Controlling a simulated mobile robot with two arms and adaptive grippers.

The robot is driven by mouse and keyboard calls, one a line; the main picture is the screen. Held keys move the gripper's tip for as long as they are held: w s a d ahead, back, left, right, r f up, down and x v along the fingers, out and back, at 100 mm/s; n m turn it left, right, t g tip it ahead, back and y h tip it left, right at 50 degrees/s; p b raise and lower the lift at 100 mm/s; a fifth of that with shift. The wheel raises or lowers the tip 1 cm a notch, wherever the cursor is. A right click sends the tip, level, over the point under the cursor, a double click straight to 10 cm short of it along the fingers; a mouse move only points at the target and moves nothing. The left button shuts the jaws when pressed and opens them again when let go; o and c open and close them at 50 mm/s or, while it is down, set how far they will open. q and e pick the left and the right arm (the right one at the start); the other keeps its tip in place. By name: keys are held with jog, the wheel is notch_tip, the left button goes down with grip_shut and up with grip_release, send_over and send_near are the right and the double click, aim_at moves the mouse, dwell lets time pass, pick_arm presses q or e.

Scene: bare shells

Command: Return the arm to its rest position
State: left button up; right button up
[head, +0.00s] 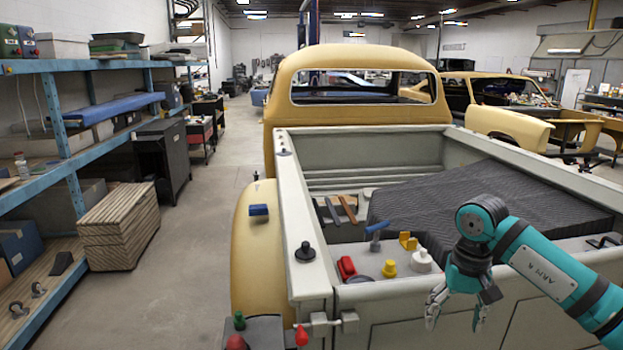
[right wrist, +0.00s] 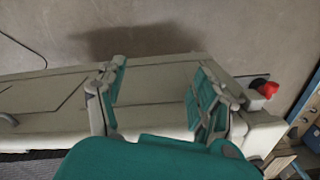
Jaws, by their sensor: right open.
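My right arm (head: 545,268) is teal and comes in from the right edge of the head view. My right gripper (head: 457,312) points down, with its fingers apart and nothing between them. It hangs in front of the tailgate of a yellow pickup truck. The right wrist view also shows the open gripper (right wrist: 158,105) above the pale tailgate edge (right wrist: 150,88), with the floor below. I cannot tell whether the fingers touch the truck. My left gripper is not in view.
The truck bed's side wall (head: 303,215) stands near. Inside the bed are a dark ribbed cover (head: 480,205), a red object (head: 346,266), a yellow knob (head: 389,268) and a white knob (head: 421,260). Blue shelving (head: 60,140) lines the left. The aisle floor (head: 195,240) is clear.

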jog(key=w+a+f+m+y+b, duration=0.1)
jog(key=a+f+m+y+b, duration=0.3)
jog(key=a+f+m+y, duration=1.1)
notch_tip(320, 180, down, 22)
jog(key=w+d+m+t+h+b, duration=0.15)
jog(key=m+t+h, duration=0.25)
jog(key=m+t, duration=1.35)
jog(key=s+d+f+m+g+h+b, duration=0.1)
jog(key=s+d+f+m+g+h, duration=0.3)
jog(key=s+f+m, duration=0.65)
jog(key=s+d+f+m+g+h+b, duration=0.2)
jog(key=s+d+f+m+g+h, duration=0.4)
jog(key=f+m, duration=0.75)
pick_arm(q)
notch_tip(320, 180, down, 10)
jog(key=b, duration=0.1)
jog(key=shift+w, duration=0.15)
pick_arm(e)
jog(key=s+f+m+g, duration=0.3)
jog(key=s+f+m, duration=0.2)
jog(key=s, duration=1.2)
jog(key=s+f+m+g+h, duration=0.1)
jog(key=s+f+m+g, duration=0.2)
jog(key=s, duration=1.4)
notch_tip(320, 180, down, 5)
jog(key=shift+f+m, duration=0.2)
jog(key=shift+m, duration=0.95)
